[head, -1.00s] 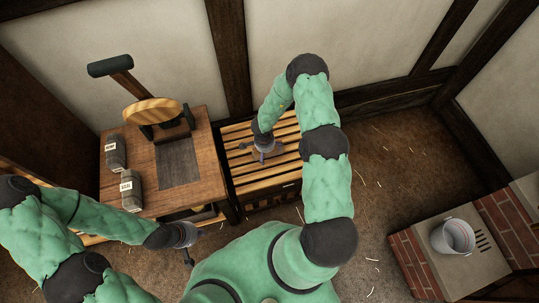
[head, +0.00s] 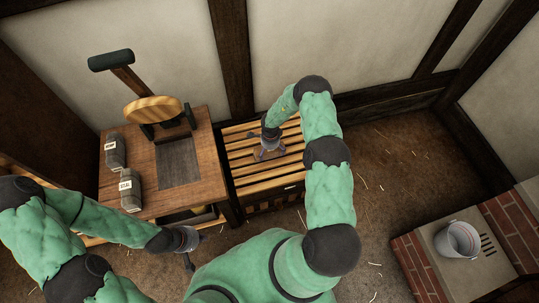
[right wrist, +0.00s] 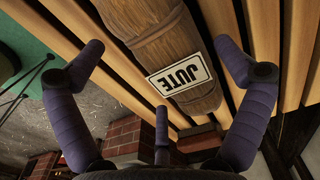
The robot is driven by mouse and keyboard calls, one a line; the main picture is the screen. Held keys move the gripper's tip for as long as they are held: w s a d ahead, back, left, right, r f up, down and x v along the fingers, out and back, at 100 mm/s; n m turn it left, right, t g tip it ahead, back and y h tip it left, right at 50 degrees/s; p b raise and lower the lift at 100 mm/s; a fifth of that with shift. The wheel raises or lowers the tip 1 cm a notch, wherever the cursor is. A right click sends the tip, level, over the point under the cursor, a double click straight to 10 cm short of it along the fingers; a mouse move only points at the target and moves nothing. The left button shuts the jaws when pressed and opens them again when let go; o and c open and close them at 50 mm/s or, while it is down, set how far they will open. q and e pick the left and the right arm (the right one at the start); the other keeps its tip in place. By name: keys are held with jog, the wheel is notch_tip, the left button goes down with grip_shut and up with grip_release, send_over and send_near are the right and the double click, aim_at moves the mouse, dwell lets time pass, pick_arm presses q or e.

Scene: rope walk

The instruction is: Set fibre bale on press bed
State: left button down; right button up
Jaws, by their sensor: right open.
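A brown fibre bale (right wrist: 165,45) with a white label reading JUTE lies on the slatted bench in the right wrist view. My right gripper (right wrist: 160,62) is open, its fingers spread on either side of the bale with gaps between. In the head view this gripper (head: 268,148) is over the slats and hides most of the bale. The press bed, a dark square plate (head: 178,163), is bare on the wooden table at left. My left gripper (head: 188,243) hangs near the table's front; its fingers are too small to tell open or shut.
The press has a round wooden plate (head: 154,110) and a lever with a dark grip (head: 111,60) behind the bed. Two grey labelled blocks, one further back (head: 115,150) and one nearer (head: 130,188), stand left of the bed. A bucket (head: 458,240) stands on a brick-edged ledge at right.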

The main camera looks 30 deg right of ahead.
aim_at(270, 153)
jog(key=shift+w+d+f+b, duration=0.15)
jog(key=shift+f+b, duration=0.55)
jog(key=shift+f, duration=0.65)
jog(key=shift+w+f+b, duration=0.15)
jog(key=shift+f+b, duration=0.5)
jog(key=shift+f, duration=0.65)
jog(key=shift+r, duration=0.1)
jog(key=shift+c, duration=0.3)
jog(key=c, duration=1.3)
notch_tip(270, 153, up, 9)
jog(key=p, duration=0.4)
jog(key=shift+r, duration=0.6)
